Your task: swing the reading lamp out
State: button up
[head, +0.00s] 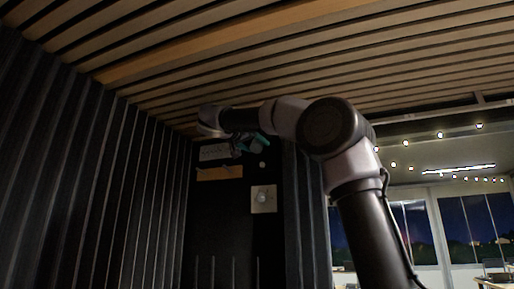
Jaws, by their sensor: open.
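I cannot pick out the reading lamp for certain. A pale square plate (264,199) with a small round metallic fitting on it is mounted on the dark panel, and I cannot tell whether this is the lamp. My arm rises from the lower right, bends at the elbow and reaches left to the panel's top. My gripper (240,147) is small and dark there, open, above and left of the square plate and apart from it in the picture. Teal parts show beside it. My wrist hides some of the panel's top.
A grey perforated plate (214,152) and a wooden strip (219,173) are on the dark panel (225,225). Ribbed dark walls (80,170) flank it. A slatted wooden ceiling (240,60) runs close above my arm. Windows (470,225) and string lights are at the right.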

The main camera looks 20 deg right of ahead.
jog(key=shift+x, duration=0.8)
grip_shut()
jog(key=shift+s+a+r+g+y, duration=0.1)
jog(key=shift+s+g+y, duration=0.05)
jog(key=shift+g+y, duration=0.4)
grip_release()
